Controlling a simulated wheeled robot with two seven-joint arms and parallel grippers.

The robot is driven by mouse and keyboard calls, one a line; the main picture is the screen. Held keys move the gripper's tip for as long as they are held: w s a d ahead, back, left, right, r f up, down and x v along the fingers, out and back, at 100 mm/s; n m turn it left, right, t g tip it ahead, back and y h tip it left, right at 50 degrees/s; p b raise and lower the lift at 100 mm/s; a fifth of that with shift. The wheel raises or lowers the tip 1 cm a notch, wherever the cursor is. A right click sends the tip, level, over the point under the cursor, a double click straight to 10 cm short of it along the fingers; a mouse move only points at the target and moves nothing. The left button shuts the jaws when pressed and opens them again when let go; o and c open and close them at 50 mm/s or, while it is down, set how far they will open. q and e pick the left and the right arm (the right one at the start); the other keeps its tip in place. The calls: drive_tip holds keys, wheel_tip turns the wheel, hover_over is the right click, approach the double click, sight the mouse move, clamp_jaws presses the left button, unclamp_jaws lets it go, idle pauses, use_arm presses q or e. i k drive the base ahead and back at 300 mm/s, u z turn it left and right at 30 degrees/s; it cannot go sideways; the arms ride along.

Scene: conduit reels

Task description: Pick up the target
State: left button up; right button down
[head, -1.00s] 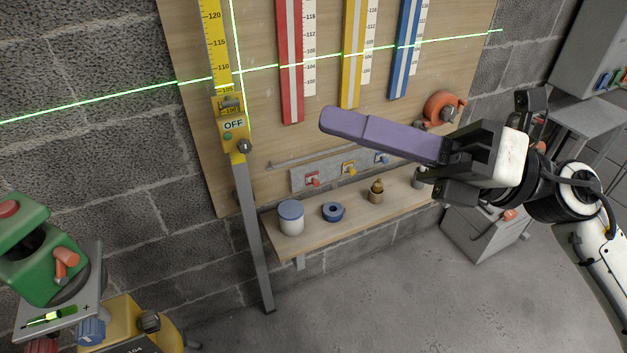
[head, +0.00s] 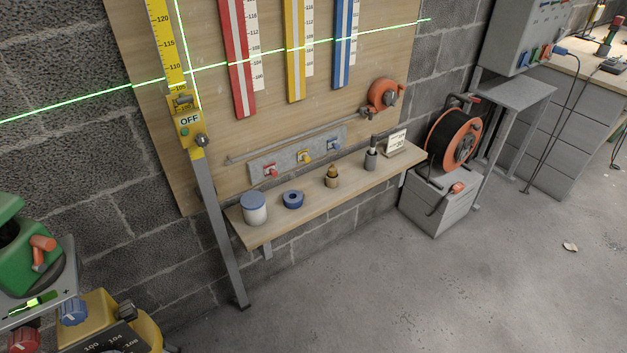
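Neither of my grippers is in the head view. I cannot tell for sure which thing is the target. A yellow box marked OFF (head: 188,122) sits on a yellow measuring staff (head: 167,60) that stands upright against the board. A green laser line crosses the staff above the box. A green device with an orange knob (head: 22,240) is cut off by the left edge.
A wooden shelf (head: 345,196) holds a white jar with a blue lid (head: 254,208), blue tape (head: 293,199), a small brown pot (head: 332,176), a grey cup (head: 371,159) and a card (head: 396,142). An orange-black cable reel (head: 455,137) stands on a grey box.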

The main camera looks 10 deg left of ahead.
sight(269, 169)
drive_tip(key=z, duration=1.95)
drive_tip(key=i, duration=0.2)
drive_tip(key=u, duration=1.3)
drive_tip(key=i, duration=1.15)
drive_tip(key=u, duration=0.8)
